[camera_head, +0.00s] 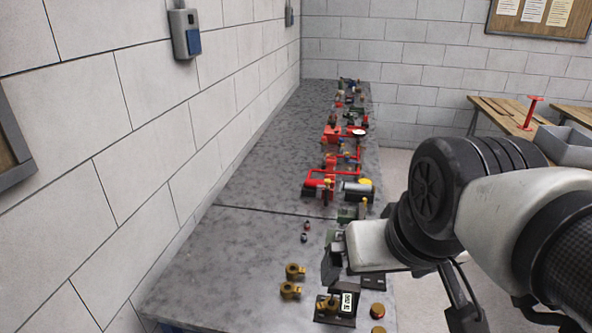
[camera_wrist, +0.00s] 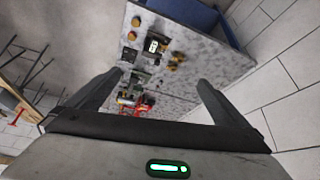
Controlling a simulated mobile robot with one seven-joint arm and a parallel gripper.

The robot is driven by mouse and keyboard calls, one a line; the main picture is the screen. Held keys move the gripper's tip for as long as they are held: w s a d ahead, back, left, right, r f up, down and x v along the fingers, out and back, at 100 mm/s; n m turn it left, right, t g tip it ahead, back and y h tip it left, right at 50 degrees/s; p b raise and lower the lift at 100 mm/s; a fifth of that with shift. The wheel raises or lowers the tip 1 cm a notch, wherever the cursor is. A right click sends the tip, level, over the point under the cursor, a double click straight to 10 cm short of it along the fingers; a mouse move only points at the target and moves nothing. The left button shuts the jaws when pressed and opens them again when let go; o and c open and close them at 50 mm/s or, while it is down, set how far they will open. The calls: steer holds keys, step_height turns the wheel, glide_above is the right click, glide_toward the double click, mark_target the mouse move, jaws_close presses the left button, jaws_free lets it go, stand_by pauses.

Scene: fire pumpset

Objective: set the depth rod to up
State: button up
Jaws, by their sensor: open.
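I cannot tell which part is the depth rod; the parts on the bench are small. Red pump pipework (camera_head: 330,180) stands on the grey bench (camera_head: 250,210), and it shows small in the wrist view (camera_wrist: 138,107). A dark bracket with a white label (camera_head: 347,302) stands at the near end of the bench, and it also shows in the wrist view (camera_wrist: 153,45). My gripper (camera_wrist: 160,84) is open, its two fingers wide apart with nothing between them. In the head view it hangs over the near part of the bench, partly hiding dark parts there.
Two brass fittings (camera_head: 292,281) and brass round pieces (camera_head: 377,311) lie near the bracket. Two small knobs (camera_head: 305,231) lie farther back. A block wall (camera_head: 140,130) runs along the bench's left side. The bench's left strip is clear. A wooden table (camera_head: 505,112) stands at the right.

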stand_by(0.3)
steer(key=c, duration=0.4)
steer(key=f+n+g+b, duration=0.1)
steer(key=f, duration=0.1)
steer(key=w+f+n+g+h+b, duration=0.1)
steer(key=f+n, duration=0.1)
steer(key=f, duration=0.1)
steer(key=f+n+g+h+b, duration=0.1)
steer(key=f+g, duration=0.1)
steer(key=f, duration=0.1)
steer(key=shift+w+d+f+n, duration=0.25)
steer(key=shift+w+d+n, duration=0.05)
steer(key=shift+w, duration=0.1)
steer(key=c, duration=1.2)
steer(key=w+f+n+g+h+b, duration=0.2)
steer(key=w+f+n+h+b, duration=0.25)
steer(key=f+n+h, duration=0.35)
steer(key=w+a+f+n+t+h+b, duration=0.4)
steer(key=w+a+f+n+t+h, duration=0.2)
steer(key=w+a+f+n+t, duration=0.45)
steer(key=shift+n+g, duration=0.45)
steer(key=shift+g, duration=0.1)
steer(key=x, duration=0.5)
steer(key=f+x, duration=0.1)
steer(key=x, duration=0.4)
steer(key=f+x, duration=0.1)
steer(key=x, duration=0.4)
steer(key=shift+w+d+f+p, duration=0.1)
steer(key=shift+w+d+p, duration=0.15)
steer(key=shift+w+p, duration=0.15)
